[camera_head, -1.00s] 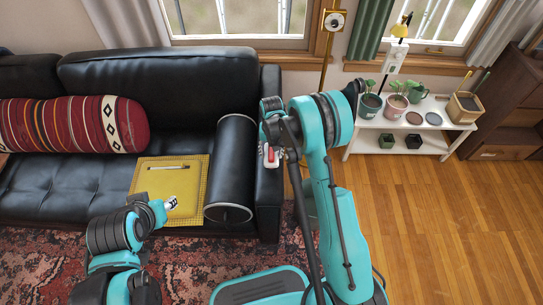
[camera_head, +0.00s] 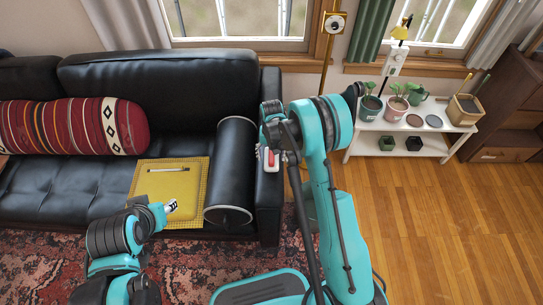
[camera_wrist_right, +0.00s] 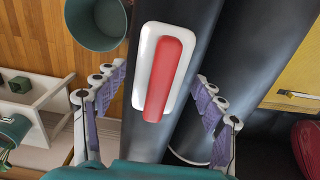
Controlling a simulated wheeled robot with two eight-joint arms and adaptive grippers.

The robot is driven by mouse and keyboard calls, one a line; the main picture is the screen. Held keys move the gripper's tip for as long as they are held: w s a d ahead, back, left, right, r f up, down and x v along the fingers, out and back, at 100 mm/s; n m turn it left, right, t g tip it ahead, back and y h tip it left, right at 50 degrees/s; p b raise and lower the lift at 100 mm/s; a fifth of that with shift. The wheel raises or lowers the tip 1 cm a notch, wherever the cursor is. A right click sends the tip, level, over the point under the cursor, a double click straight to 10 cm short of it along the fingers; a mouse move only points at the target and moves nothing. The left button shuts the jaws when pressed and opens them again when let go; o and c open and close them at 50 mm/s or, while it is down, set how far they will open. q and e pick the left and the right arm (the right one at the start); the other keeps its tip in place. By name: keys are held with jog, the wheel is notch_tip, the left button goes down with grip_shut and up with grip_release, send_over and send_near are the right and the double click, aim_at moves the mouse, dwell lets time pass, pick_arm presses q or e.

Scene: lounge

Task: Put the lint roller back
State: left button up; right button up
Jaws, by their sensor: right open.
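The lint roller, a red bar on a white rounded body (camera_wrist_right: 163,75), lies on the black sofa's armrest in the right wrist view. In the head view its red and white part (camera_head: 268,158) shows just below my right gripper (camera_head: 268,150), partly hidden by it. In the wrist view the two purple-padded fingers of my right gripper (camera_wrist_right: 155,112) are spread wide, one on each side of the roller's lower end, with nothing between them gripped. My left gripper (camera_head: 172,207) is over the front edge of the yellow mat, small and unclear.
The yellow mat (camera_head: 140,180) with a pen (camera_head: 168,169) lies on the sofa seat (camera_head: 60,195) beside a black bolster (camera_head: 232,160). A teal bin (camera_wrist_right: 95,25) stands beside the armrest. A white shelf (camera_head: 365,143) with potted plants is at the right. Wooden floor (camera_head: 450,220) there is open.

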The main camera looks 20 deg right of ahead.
aim_at(272, 154)
notch_tip(272, 154, up, 11)
jog(key=p, duration=0.3)
jog(key=shift+f, duration=0.2)
jog(key=s+r+n+t, duration=0.1)
jog(key=s+r+t, duration=0.1)
jog(key=s+r, duration=0.5)
jog(key=s+r+t, duration=0.1)
jog(key=s+r, duration=0.3)
jog(key=r, duration=0.6)
jog(key=s+r+n+t, duration=0.2)
jog(key=s+t, duration=0.2)
jog(key=s, duration=1)
jog(key=shift+s+r+p, duration=0.25)
jog(key=shift+s+p, duration=0.05)
jog(key=shift+s, duration=0.1)
